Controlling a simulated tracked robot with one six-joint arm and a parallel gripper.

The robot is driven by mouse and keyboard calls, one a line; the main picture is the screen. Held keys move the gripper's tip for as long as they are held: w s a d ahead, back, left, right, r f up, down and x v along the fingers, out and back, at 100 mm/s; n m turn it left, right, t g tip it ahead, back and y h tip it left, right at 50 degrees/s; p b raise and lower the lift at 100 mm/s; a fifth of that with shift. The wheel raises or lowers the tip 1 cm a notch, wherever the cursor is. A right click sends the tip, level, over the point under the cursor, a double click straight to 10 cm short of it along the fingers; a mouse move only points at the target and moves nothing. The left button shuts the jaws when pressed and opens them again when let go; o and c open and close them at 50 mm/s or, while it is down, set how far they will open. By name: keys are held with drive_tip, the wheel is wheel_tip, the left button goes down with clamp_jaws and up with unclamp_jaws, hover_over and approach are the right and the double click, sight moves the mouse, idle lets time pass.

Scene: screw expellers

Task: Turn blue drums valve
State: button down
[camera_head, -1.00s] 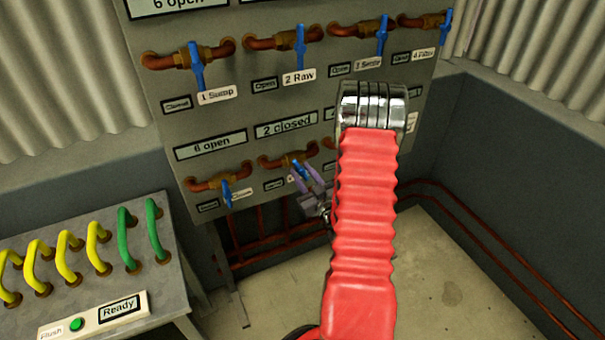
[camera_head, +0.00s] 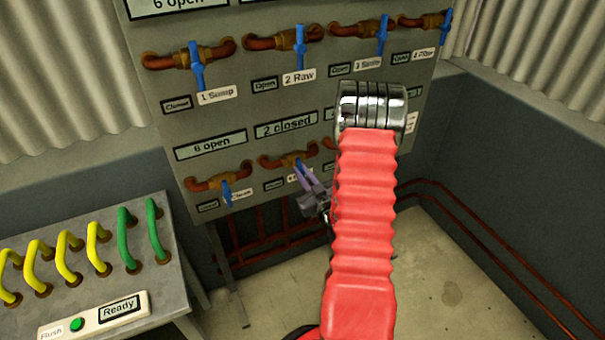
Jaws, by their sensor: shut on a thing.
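A grey panel (camera_head: 245,108) carries two rows of brass valves on copper pipes with blue lever handles. My gripper (camera_head: 303,172), with pale purple fingers, is at the second valve (camera_head: 288,161) of the lower row, from below right. It is shut on that valve's blue handle (camera_head: 298,166), of which only a little shows. The label under it is mostly covered by my gripper and too small to read. The first lower valve's blue handle (camera_head: 226,191) points down. My red sleeved arm hides the right part of the lower row.
The upper valves include 1 Sump (camera_head: 197,66) and 2 Raw (camera_head: 300,47), handles pointing down. Signs above the lower row read "6 open" (camera_head: 211,145) and "2 closed" (camera_head: 285,124). A grey console (camera_head: 105,285) with yellow and green handles stands left. Floor at right is clear.

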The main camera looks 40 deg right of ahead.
drive_tip(key=shift+m, duration=2.7)
drive_tip(key=c, duration=1.8)
unclamp_jaws()
drive_tip(key=shift+s, duration=0.15)
drive_tip(key=v, duration=1.3)
drive_tip(key=shift+s+a, duration=0.1)
drive_tip(key=shift+s, duration=0.2)
